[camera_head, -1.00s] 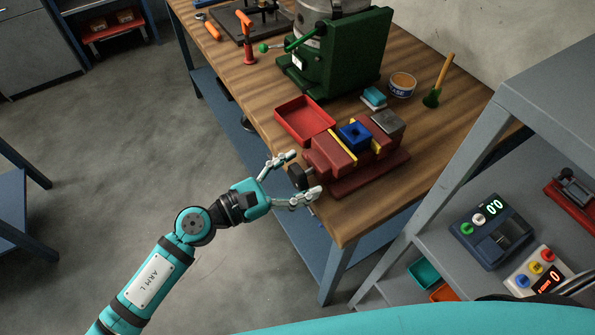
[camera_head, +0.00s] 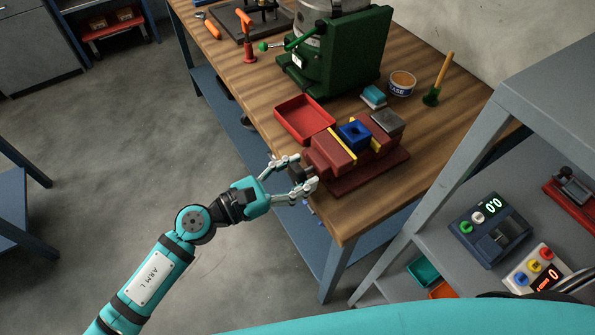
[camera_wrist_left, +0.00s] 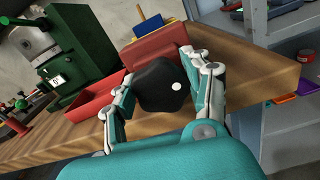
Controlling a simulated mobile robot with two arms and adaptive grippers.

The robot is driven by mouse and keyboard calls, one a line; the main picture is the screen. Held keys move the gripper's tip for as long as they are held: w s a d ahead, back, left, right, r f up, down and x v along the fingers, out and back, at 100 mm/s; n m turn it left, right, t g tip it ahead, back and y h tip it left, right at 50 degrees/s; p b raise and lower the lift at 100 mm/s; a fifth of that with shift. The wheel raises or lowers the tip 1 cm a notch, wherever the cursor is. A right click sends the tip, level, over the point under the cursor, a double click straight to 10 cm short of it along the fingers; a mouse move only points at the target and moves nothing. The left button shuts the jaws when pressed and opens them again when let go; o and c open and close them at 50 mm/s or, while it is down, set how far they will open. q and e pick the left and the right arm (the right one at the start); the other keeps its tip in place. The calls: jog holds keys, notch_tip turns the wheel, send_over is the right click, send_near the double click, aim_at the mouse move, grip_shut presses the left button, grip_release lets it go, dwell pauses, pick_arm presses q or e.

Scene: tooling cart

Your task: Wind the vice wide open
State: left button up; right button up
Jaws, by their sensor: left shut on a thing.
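The red vice (camera_head: 328,158) stands on the wooden bench near its front edge, with yellow strips at its jaws. A blue block with a dark hole (camera_head: 354,135) sits between the jaws. The vice's dark knob (camera_wrist_left: 163,86), with a white dot, is at its near end. My left gripper (camera_head: 294,177) is shut on the knob, one finger on each side; the left wrist view shows the same grip. In the head view the fingers partly hide the knob. My right gripper is not in view.
A red tray (camera_head: 304,119) lies beside the vice. Behind stand a green machine (camera_head: 345,55), a teal-topped block (camera_head: 374,96), a tin (camera_head: 402,84) and a wooden-handled brush (camera_head: 438,82). A grey shelf (camera_head: 545,85) with devices is on the right.

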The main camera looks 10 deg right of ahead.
pick_arm(q)
jog(key=n+p, duration=0.1)
jog(key=n, duration=0.2)
jog(key=shift+w+r+n, duration=0.1)
jog(key=shift+r+n, duration=0.05)
jog(key=shift+n, duration=0.15)
jog(key=shift+n+p, duration=0.7)
jog(key=shift+n, duration=0.6)
jog(key=o, duration=1.2)
jog(key=shift+w, duration=0.1)
jog(key=shift+a, duration=0.15)
jog(key=v, duration=1.2)
